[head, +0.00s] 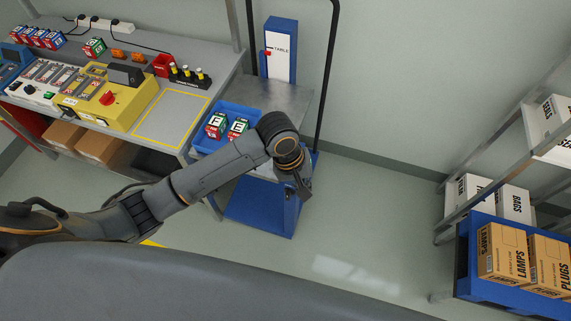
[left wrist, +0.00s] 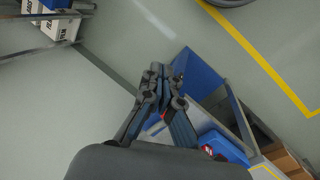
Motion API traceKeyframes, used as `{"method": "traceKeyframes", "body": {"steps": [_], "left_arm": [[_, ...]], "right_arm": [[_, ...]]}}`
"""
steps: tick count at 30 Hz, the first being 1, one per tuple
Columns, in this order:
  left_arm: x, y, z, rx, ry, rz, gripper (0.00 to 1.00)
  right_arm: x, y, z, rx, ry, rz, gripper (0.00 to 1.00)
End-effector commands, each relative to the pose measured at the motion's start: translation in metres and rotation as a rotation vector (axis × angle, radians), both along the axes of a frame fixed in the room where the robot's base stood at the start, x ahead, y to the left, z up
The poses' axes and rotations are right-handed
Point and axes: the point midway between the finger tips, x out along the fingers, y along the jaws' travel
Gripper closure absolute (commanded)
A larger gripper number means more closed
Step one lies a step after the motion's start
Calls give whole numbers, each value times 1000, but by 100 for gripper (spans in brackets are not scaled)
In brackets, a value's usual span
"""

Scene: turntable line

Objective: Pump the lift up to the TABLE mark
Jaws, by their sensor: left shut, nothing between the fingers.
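The lift is a blue cart (head: 262,208) with a grey platform (head: 285,100) and a black handle frame. Its blue mast (head: 282,25) carries a white scale (head: 282,52) marked TABLE. A red pointer (head: 267,53) sits at the scale's left edge, close to the TABLE line, apparently slightly below it. My left gripper (head: 304,190) is shut and empty, pointing down at the right side of the cart. In the left wrist view its fingers (left wrist: 158,70) are together beside the blue cart (left wrist: 200,72). My arm hides part of the platform; I cannot make out a pump pedal.
A blue bin (head: 205,143) with lettered cubes (head: 215,125) is beside my forearm. The workbench (head: 190,105) stands left of the lift. The floor (head: 365,215) between is clear.

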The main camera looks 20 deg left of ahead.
Motion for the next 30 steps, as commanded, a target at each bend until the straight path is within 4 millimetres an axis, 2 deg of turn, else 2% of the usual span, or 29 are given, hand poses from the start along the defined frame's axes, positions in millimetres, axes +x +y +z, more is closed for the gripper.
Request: {"method": "traceKeyframes", "body": {"steps": [1, 6, 13, 18, 30], "left_arm": [[15, 9, 3, 29, 24, 54, 100], [50, 37, 13, 107, 123, 277, 100], [84, 74, 32, 178, 193, 538, 100], [93, 85, 38, 194, 213, 618, 100], [93, 85, 38, 195, 214, 625, 100]], "right_arm": [[0, 0, 0, 0, 0, 0, 100], [0, 0, 0, 0, 0, 0, 100], [0, 0, 0, 0, 0, 0, 100], [0, 0, 0, 0, 0, 0, 100], [0, 0, 0, 0, 0, 0, 100]]}}
